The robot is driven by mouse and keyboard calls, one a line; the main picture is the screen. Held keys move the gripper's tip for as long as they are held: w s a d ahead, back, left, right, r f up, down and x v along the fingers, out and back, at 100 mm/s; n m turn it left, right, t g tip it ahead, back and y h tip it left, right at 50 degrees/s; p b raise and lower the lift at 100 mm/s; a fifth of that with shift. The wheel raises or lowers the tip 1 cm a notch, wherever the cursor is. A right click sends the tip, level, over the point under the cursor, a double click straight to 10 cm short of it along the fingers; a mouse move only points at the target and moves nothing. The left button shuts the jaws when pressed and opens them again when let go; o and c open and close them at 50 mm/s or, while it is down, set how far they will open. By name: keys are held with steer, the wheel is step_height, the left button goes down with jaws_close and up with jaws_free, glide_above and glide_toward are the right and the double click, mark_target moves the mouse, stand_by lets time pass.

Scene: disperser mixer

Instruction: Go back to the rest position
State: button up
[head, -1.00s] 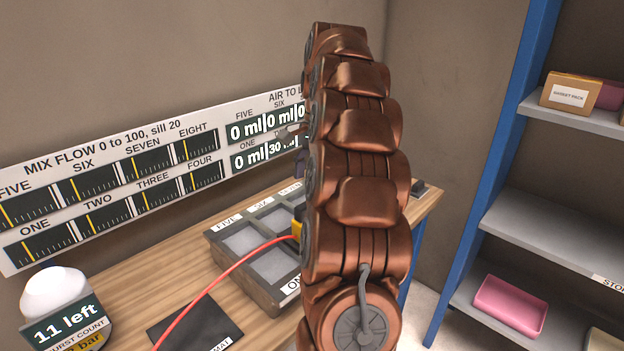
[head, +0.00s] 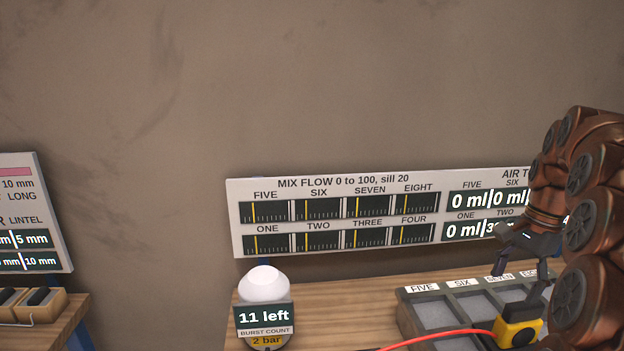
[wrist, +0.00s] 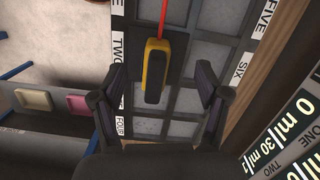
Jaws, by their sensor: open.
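My gripper (head: 524,264) is open above the grey compartment tray (head: 408,314) on the wooden bench at the right of the head view. In the wrist view my gripper (wrist: 163,97) has its two dark fingers wide apart with nothing between the tips. A yellow and black tool (head: 518,329) with a red hose sits at the tray below the gripper. In the wrist view the tool (wrist: 155,72) lies between the fingers in the picture, with clear gaps on both sides. My copper arm covers the tray's right part in the head view.
A wall panel of flow gauges and ml readouts (head: 335,181) hangs behind the bench. A white-domed counter reading "11 left" (head: 264,287) stands on the bench's left part. Another bench with tan blocks (head: 40,304) is at far left. The wrist view shows shelves with a pink bin (wrist: 82,105).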

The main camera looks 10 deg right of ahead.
steer(key=s+a+f+n, duration=0.1)
steer(key=s+a+n, duration=0.2)
steer(key=a, duration=0.4)
steer(key=s+a+f+n+g, duration=0.1)
steer(key=s+a+n, duration=0.15)
steer(key=a, duration=0.35)
steer(key=s+a+f+n, duration=0.1)
steer(key=s+a+n, duration=0.15)
steer(key=a, duration=0.45)
steer(key=s+a+f+n, duration=0.4)
steer(key=s, duration=0.4)
steer(key=s+a+f+n+h, duration=0.1)
steer(key=s+a+f+n, duration=0.3)
steer(key=s, duration=0.4)
steer(key=shift+f+g+h, duration=0.3)
